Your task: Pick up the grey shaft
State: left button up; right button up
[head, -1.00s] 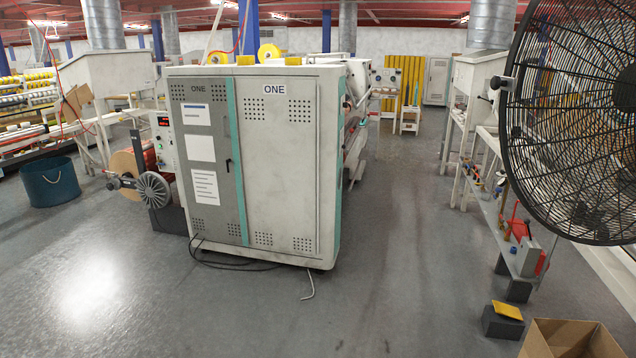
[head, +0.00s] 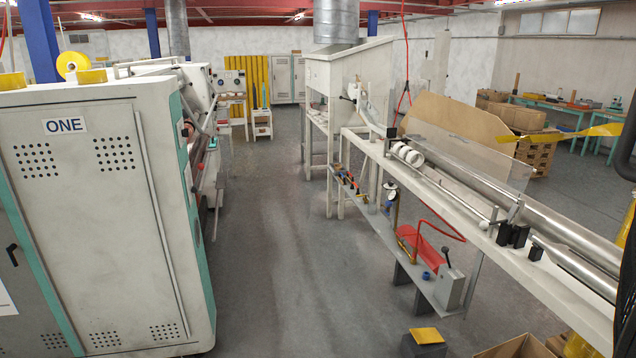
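Neither of my grippers is in view. Long grey metal cylinders lie along the white bench (head: 408,182) on the right. One long cylinder (head: 545,222) runs along its back side, and a shorter-looking one (head: 575,264) lies nearer at the front right. A thin grey rod (head: 455,190) lies beside them, towards the front edge. I cannot tell which of these is the grey shaft.
A white cabinet marked ONE (head: 85,190) fills the left. An open grey floor aisle (head: 280,240) runs between it and the bench. A cardboard box (head: 515,348) and a dark block with a yellow top (head: 425,340) stand at the bottom right.

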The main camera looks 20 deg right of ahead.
aim_at(594, 277)
jog(key=i+z, duration=0.45)
jog(key=i+j+z, duration=0.25)
jog(key=i+z, duration=0.5)
jog(key=z, duration=0.2)
jog(key=i+j+z, duration=0.1)
jog(key=i+z, duration=0.15)
jog(key=z, duration=0.2)
jog(key=i+j+z, duration=0.15)
jog(key=i+z, duration=0.15)
jog(key=z, duration=0.2)
jog(key=i+j+z, duration=0.2)
jog(key=z, duration=0.25)
jog(key=i+j+z, duration=0.3)
jog(key=j, duration=0.2)
